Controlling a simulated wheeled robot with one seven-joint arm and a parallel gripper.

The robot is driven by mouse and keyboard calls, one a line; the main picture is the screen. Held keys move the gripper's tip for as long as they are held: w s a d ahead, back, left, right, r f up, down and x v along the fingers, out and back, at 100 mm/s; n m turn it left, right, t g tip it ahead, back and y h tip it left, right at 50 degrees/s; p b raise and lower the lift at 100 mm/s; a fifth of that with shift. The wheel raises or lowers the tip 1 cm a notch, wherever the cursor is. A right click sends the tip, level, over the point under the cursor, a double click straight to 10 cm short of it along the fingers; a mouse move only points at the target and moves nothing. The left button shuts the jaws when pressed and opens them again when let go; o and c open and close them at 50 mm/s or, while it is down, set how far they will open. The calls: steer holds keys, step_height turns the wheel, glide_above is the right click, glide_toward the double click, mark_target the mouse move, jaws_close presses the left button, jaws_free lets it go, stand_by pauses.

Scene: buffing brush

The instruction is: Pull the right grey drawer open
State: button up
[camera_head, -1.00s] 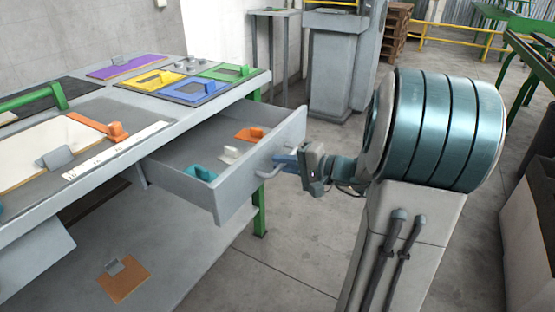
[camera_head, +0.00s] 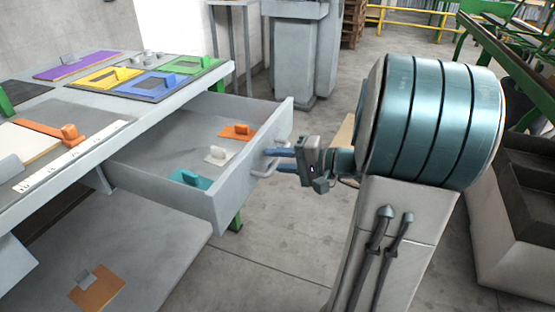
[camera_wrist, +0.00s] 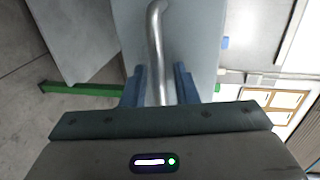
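The right grey drawer (camera_head: 150,180) stands pulled well out from under the grey workbench in the head view. Its front panel (camera_head: 230,185) carries a curved metal handle (camera_head: 262,173). My gripper (camera_head: 280,160) is at the handle, its two blue fingers spread apart and pointing at the drawer front. In the wrist view the handle bar (camera_wrist: 156,45) runs between the two fingers (camera_wrist: 160,85), with a gap visible on both sides. The gripper is open around the handle. Inside the drawer lie an orange (camera_head: 238,132), a white (camera_head: 217,155) and a teal piece (camera_head: 190,179).
The bench top (camera_head: 150,115) holds purple, yellow, blue and green boards with handles. A lower shelf (camera_head: 150,265) carries an orange-brown board (camera_head: 97,288). A green bench leg (camera_head: 236,222) stands below the drawer. Floor in front of the drawer is clear.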

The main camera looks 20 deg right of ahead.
steer(key=p+v, duration=0.3)
steer(key=v, duration=1.1)
steer(key=shift+w+f, duration=0.1)
